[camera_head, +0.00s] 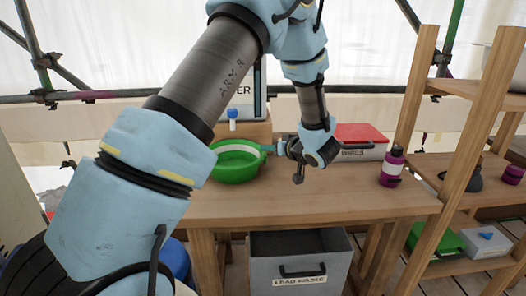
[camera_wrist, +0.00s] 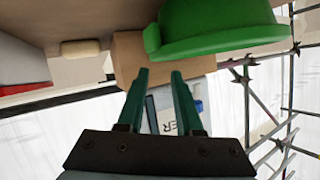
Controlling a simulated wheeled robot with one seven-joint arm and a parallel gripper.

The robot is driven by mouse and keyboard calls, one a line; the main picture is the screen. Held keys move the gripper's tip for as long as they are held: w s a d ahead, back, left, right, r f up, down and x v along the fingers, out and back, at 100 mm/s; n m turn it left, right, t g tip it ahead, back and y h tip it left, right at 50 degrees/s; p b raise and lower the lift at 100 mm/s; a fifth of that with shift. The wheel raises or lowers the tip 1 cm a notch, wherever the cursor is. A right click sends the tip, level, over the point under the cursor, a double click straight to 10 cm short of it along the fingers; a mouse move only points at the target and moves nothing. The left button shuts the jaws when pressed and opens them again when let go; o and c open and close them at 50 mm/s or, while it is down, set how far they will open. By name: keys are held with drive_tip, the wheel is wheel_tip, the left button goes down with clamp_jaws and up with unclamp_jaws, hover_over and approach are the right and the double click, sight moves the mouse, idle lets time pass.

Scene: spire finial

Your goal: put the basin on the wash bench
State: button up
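The green basin (camera_head: 232,170) sits upright on the left part of the wooden bench (camera_head: 310,202), partly hidden by my arm. It shows in the wrist view (camera_wrist: 215,30) at the upper right, where the picture is upside down. My gripper (camera_head: 268,149) is just right of the basin, its teal fingers pointing left towards the rim. In the wrist view, the fingers (camera_wrist: 160,72) are apart with nothing between them. The basin is to one side of them there. I cannot tell whether a finger touches it.
A water container with a blue tap (camera_head: 233,114) stands behind the basin on a wooden block. A red-lidded box (camera_head: 361,142) and a purple bottle (camera_head: 392,166) stand to the right. A grey lead waste bin (camera_head: 300,268) is below the bench. A wooden shelf rack (camera_head: 415,82) stands at right.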

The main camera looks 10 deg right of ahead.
drive_tip(key=a+r+m+g+h, duration=0.1)
drive_tip(key=a+r+g+h, duration=0.25)
drive_tip(key=a+h, duration=0.3)
drive_tip(key=s+a+f+g+y, duration=0.1)
drive_tip(key=s+a+g, duration=0.7)
drive_tip(key=s+a, duration=1.1)
drive_tip(key=shift+s+a+m+y, duration=0.35)
drive_tip(key=shift+a+y, duration=0.2)
drive_tip(key=shift+a, duration=0.65)
